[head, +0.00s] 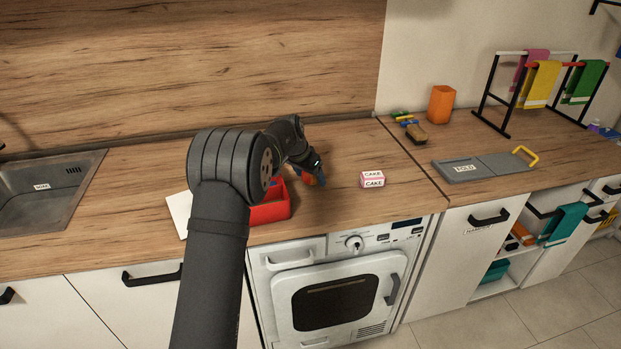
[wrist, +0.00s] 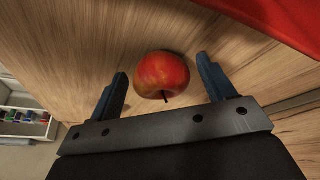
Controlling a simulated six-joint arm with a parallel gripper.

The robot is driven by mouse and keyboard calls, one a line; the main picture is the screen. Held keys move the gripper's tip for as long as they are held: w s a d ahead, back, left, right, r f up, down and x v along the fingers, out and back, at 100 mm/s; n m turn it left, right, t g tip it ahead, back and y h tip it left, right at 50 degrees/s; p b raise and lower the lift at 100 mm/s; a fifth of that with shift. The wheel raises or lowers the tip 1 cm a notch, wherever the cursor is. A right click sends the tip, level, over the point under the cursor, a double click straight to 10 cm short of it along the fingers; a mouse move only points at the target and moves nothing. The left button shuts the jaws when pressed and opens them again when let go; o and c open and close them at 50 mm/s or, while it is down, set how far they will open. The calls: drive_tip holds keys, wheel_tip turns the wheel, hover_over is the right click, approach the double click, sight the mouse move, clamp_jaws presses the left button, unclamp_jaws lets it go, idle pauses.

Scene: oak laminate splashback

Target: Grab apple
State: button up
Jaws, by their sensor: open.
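The apple (wrist: 162,75) is red with a yellowish patch and a dark stem. In the wrist view it rests on the wooden counter, between and slightly beyond the fingers of my gripper (wrist: 160,84). The two blue fingers are apart, with a gap on each side of the apple, so the gripper is open. In the head view my gripper (head: 317,178) is low over the counter, right of a red container. There the apple is mostly hidden by the gripper; only a small orange-red patch (head: 308,180) shows.
The red container (head: 270,212) stands close to the left of my gripper; its red side also shows in the wrist view (wrist: 285,18). A cake box (head: 373,179) is to the right. A grey board (head: 480,167) lies further right.

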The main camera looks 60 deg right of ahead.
drive_tip(key=c, duration=1.1)
drive_tip(key=shift+o, duration=0.2)
drive_tip(key=shift+r, duration=0.15)
